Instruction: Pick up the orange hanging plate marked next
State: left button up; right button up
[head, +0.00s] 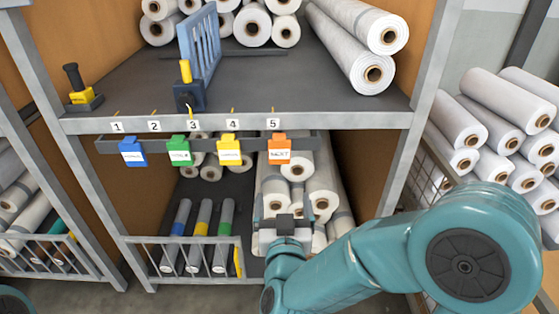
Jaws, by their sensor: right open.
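The orange hanging plate marked NEXT (279,149) hangs at the right end of a dark rail, below the number 5. A blue plate (132,152), a green plate (179,150) and a yellow plate (229,149) hang to its left on the same rail. My right gripper (283,200) is open and empty, below the orange plate and apart from it in the picture. Its teal arm comes in from the lower right. My left gripper is not in view.
White rolls fill the shelf behind the rail, and more rolls lie on the upper shelf (240,85). A wire cage with rolls (490,130) is at right.

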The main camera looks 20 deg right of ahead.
send_near(280, 159)
jog(key=w, duration=0.3)
jog(key=x, duration=0.3)
jog(key=b+x, duration=0.1)
jog(key=x, duration=0.1)
jog(key=shift+s+d+f, duration=0.1)
jog(key=shift+s+d, duration=0.05)
jog(key=shift+d, duration=0.15)
jog(key=shift+w+d, duration=0.1)
jog(key=shift+w, duration=0.15)
jog(key=c, duration=1)
